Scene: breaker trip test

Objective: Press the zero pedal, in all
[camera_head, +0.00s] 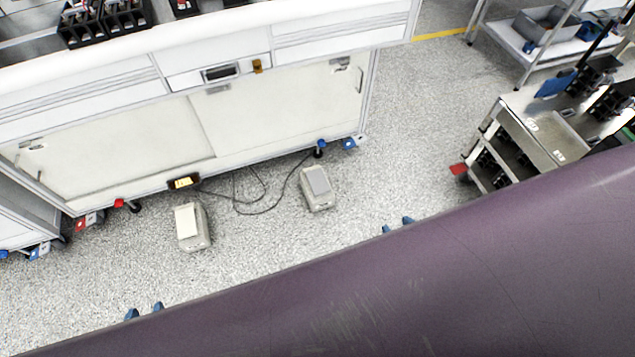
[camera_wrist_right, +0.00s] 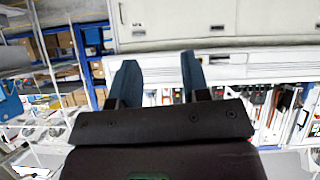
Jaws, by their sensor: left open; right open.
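Two grey foot pedals stand on the speckled floor in front of the white bench. The left pedal (camera_head: 192,227) has a pale top plate; the right pedal (camera_head: 317,188) has a greyer top plate. I cannot read which one is the zero pedal. In the right wrist view, the right gripper (camera_wrist_right: 160,80) is open and empty.
Dark cables (camera_head: 250,200) lie between the pedals. A grey cart (camera_head: 530,135) stands at right. Floor between bench and cart is clear.

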